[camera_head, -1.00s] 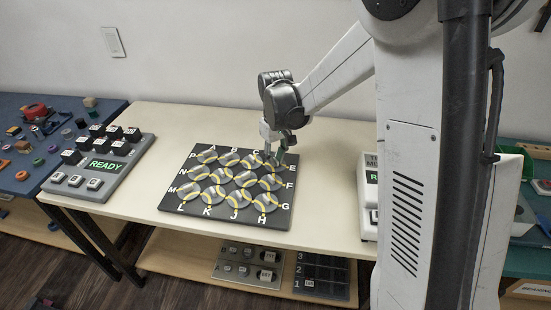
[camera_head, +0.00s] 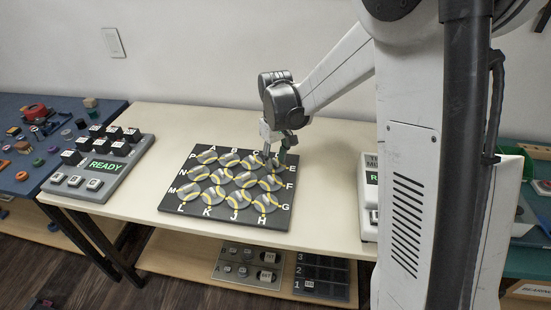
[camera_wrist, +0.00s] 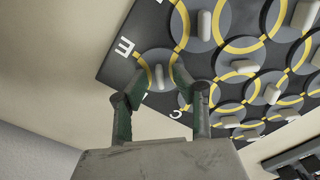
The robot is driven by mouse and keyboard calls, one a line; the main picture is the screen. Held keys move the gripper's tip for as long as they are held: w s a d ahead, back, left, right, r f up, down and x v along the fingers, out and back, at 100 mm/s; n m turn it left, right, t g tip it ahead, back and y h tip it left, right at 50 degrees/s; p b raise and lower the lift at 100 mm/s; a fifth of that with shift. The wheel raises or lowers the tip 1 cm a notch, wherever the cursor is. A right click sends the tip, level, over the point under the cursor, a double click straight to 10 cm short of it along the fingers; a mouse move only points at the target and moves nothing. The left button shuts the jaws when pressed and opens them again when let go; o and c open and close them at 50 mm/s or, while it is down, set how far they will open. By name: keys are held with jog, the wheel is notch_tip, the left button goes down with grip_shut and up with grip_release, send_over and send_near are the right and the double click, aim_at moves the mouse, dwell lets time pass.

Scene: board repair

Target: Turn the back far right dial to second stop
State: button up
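A black board (camera_head: 170,203) carries several round grey dials with raised bar handles and yellow arcs. The back far right dial (camera_head: 272,164) is partly hidden by my gripper in the head view. In the wrist view that dial (camera_wrist: 158,84) shows its pale handle between my fingertips, near the letter E. My gripper (camera_head: 275,158) points down over this dial. In the wrist view my gripper's two fingers (camera_wrist: 160,77) stand on either side of the handle, with a visible gap, so it looks open. Whether a fingertip touches the dial cannot be told.
A grey READY panel (camera_head: 103,165) with black cubes and white keys stands left of the board. A white device (camera_head: 369,200) stands to the right, partly hidden by my body. The pale table (camera_head: 325,190) is clear between board and device.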

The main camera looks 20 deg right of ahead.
aim_at(276, 160)
notch_tip(276, 160, up, 12)
dwell(0.5)
dwell(0.3)
jog(key=s+r+m+t+p, duration=0.2)
jog(key=s+r+t, duration=0.1)
jog(key=s, duration=0.9)
jog(key=s+r+m+t+p, duration=0.1)
jog(key=s+r+t, duration=0.3)
jog(key=s, duration=0.8)
jog(key=shift+s+m+p, duration=0.35)
jog(key=shift+s+m, duration=0.05)
jog(key=shift+a, duration=0.1)
